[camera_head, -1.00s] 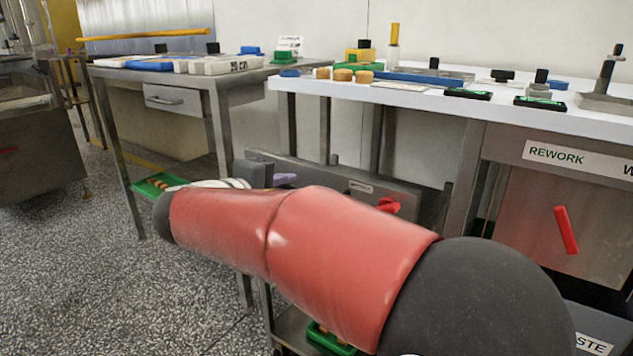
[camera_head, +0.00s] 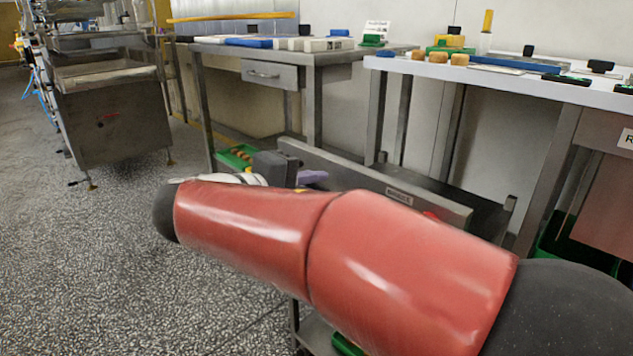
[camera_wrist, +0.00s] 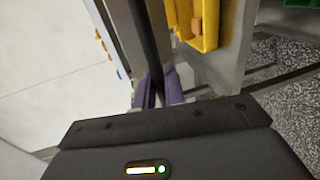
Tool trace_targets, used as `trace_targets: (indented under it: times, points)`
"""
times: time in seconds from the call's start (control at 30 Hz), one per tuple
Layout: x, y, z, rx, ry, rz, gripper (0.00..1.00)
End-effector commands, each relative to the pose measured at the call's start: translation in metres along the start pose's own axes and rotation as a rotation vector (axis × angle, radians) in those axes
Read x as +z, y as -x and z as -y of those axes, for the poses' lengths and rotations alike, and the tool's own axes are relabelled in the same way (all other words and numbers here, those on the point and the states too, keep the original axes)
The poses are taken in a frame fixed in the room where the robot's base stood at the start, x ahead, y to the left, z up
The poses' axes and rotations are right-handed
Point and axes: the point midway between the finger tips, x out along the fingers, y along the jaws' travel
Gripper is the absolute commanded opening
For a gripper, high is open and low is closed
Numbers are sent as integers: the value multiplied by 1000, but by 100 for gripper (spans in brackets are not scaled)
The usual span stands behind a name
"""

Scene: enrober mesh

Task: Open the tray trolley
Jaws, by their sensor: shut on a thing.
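The tray trolley (camera_head: 440,206) shows as a low grey metal panel with a small label, standing in front of the benches. My red arm hides much of its front and lower part. My gripper (camera_head: 312,177), with purple fingertips, is at the panel's left end, partly behind my arm. In the wrist view my gripper (camera_wrist: 158,88) is shut on a thin dark edge or bar (camera_wrist: 148,40) of the trolley. A bit of red on the panel shows just above my arm; it is mostly hidden.
A white-topped bench (camera_head: 500,77) stands behind the trolley at the right. A grey table with a drawer (camera_head: 268,74) stands behind at the left. A steel machine (camera_head: 115,110) is at the far left. A yellow tray (camera_wrist: 203,30) is beside my gripper. The speckled floor at left is clear.

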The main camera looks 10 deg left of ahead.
Motion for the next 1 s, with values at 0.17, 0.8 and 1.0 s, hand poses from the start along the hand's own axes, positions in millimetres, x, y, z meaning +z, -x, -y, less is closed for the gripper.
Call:
trace_targets:
  times: [0.17,0.8,1.0]
  points:
    - [0,1,2,-3,3,2,0]
    - [0,2,0,-1,0,-1,29]
    - [-1,26,0,-1,1,-5,29]
